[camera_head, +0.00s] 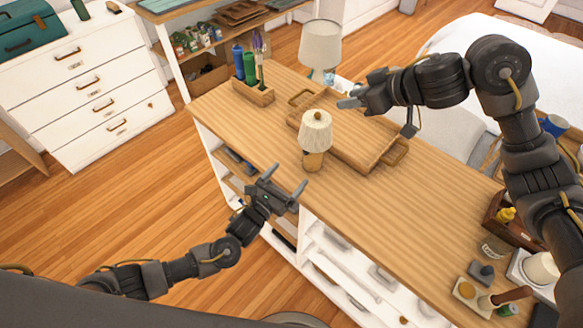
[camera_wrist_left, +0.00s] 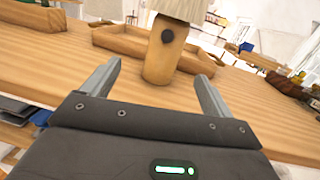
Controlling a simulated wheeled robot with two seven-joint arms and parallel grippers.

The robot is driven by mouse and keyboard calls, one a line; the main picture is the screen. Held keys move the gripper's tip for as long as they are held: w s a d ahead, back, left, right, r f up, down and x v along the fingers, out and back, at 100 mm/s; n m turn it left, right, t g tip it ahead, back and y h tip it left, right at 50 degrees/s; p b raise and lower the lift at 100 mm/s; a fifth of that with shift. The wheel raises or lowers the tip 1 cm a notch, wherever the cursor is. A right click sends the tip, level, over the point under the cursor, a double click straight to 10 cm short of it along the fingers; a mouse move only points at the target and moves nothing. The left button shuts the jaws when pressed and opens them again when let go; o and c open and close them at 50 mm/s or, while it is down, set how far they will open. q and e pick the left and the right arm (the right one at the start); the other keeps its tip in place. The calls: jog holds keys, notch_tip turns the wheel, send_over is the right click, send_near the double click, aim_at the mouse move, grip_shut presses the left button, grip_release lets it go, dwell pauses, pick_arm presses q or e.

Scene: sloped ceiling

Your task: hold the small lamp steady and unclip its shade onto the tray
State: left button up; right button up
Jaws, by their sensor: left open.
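The small lamp stands upright on the wooden counter, with a pleated cream shade (camera_head: 316,130) on a round wooden base (camera_head: 313,161). In the left wrist view the base (camera_wrist_left: 164,62) has a dark knob, and only the lower edge of the shade (camera_wrist_left: 178,8) shows. The wooden tray (camera_head: 375,155) lies behind the lamp, its middle empty. My left gripper (camera_head: 289,176) is open and empty in front of the lamp, its fingers pointing at the base without reaching around it. My right gripper (camera_head: 346,100) is above the tray, right of the shade; its finger gap is unclear.
A larger lamp (camera_head: 320,45) stands at the counter's far end. A wooden holder (camera_head: 253,92) with green and blue bottles is at the left. A brown box (camera_head: 510,225) and small items crowd the near right end. The counter between is clear (camera_head: 385,220).

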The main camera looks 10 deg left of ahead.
aim_at(314, 146)
pick_arm(q)
jog(key=shift+m+g, duration=0.4)
jog(key=shift+m, duration=0.1)
jog(key=r, duration=0.1)
jog(key=d+r, duration=0.1)
jog(key=w+r, duration=0.1)
jog(key=shift+d+r, duration=0.3)
jog(key=shift+r, duration=0.05)
jog(key=x, duration=1.1)
